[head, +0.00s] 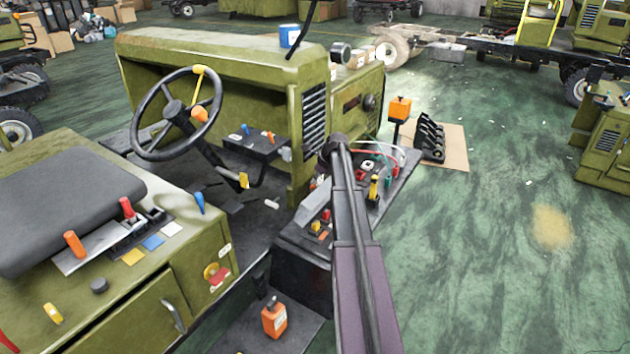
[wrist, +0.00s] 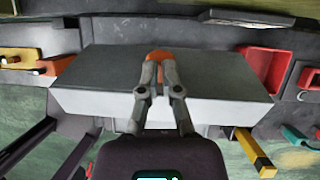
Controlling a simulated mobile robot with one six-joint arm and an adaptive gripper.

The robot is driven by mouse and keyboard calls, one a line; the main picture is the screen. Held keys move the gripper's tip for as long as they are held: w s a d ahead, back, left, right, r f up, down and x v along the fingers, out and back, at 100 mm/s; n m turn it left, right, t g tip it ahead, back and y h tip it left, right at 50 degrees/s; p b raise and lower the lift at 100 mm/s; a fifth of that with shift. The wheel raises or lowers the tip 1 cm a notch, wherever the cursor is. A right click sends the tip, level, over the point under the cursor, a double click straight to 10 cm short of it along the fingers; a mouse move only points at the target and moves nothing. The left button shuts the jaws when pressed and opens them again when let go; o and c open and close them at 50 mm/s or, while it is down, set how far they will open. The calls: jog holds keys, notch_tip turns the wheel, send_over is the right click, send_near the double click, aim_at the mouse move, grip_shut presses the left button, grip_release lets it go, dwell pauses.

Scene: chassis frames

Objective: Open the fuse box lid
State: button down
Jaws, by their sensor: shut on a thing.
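The fuse box lid (wrist: 100,80) is a wide grey slab with a pale front face, across the middle of the wrist view. An orange grip piece (wrist: 160,54) sits at its middle. My gripper (wrist: 160,66) has its two fingers together on this orange piece. In the head view, a pale grey slanted part (head: 313,204), which looks like the lid, shows left of my arm. My arm hides the rest of it and my fingertips. I cannot tell how far the lid is raised.
A red open box (wrist: 265,70) is right of the lid, with a yellow lever (wrist: 255,152) below it. Orange and yellow parts (wrist: 35,66) are at left. The steering wheel (head: 180,112) stands left of my arm. Green floor (head: 500,250) is clear at right.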

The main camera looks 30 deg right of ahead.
jog(key=shift+r, duration=0.15)
jog(key=shift+s+d+r+p, duration=0.1)
jog(key=shift+r+p, duration=0.1)
jog(key=shift+p, duration=0.25)
jog(key=p+v, duration=0.5)
jog(key=v, duration=0.1)
jog(key=shift+r, duration=0.1)
jog(key=shift+p+v, duration=1.55)
jog(key=shift+p, duration=0.05)
jog(key=shift+s, duration=0.15)
